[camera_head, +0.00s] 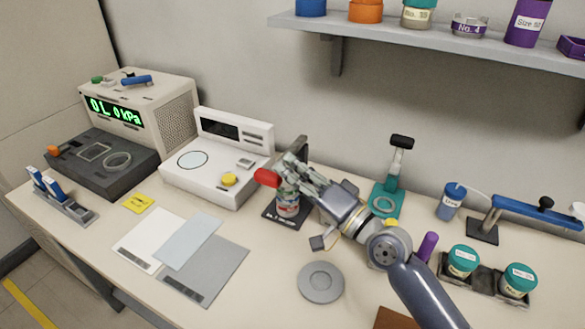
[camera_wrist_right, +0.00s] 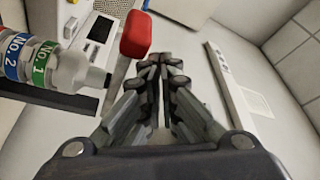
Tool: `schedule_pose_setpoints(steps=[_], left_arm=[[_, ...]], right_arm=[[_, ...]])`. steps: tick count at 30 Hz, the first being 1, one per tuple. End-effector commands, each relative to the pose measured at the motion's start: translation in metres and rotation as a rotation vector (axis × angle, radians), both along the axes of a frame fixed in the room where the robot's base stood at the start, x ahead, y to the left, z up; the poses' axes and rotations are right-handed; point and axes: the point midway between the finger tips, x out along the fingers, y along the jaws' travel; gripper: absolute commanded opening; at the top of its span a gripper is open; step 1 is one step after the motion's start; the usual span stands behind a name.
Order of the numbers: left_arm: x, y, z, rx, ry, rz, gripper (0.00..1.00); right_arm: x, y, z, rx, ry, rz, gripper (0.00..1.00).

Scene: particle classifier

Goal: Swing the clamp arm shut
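The red grip (camera_head: 267,177), which looks like the handle of the clamp arm, sticks out to the left above a stack of banded jars (camera_head: 288,203) on a dark base (camera_head: 271,215). The rest of the clamp arm is hidden behind my right gripper (camera_head: 284,167). In the right wrist view the red grip (camera_wrist_right: 136,36) is just beyond and left of the fingertips (camera_wrist_right: 163,66), not between them. The fingers are together and hold nothing; I cannot tell whether they touch the grip. The jar stack, labelled No. 1 and No. 2 (camera_wrist_right: 35,62), lies left. My left gripper is not in view.
A white instrument (camera_head: 222,165) stands left of the stack. A green stand (camera_head: 388,195) is to the right behind my arm. A grey disc (camera_head: 321,282) lies in front. A shelf (camera_head: 420,38) with jars hangs above. The table between the sheets and disc is clear.

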Motion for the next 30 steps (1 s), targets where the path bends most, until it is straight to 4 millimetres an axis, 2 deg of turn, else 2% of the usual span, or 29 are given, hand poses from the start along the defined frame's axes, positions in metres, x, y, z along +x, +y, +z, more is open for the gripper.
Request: schedule_pose_setpoints(steps=[1,15,21,30], left_arm=[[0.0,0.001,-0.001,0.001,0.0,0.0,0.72],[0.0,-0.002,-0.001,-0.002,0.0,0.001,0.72],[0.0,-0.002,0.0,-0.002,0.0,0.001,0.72],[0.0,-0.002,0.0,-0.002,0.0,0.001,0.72]], right_arm=[[-0.004,0.001,-0.013,-0.017,0.022,0.009,0.0],[-0.044,-0.047,-0.016,-0.009,0.005,0.002,0.0],[-0.05,-0.054,-0.014,-0.003,0.002,0.0,0.0],[-0.051,-0.055,-0.013,-0.001,0.001,0.0,0.0]])
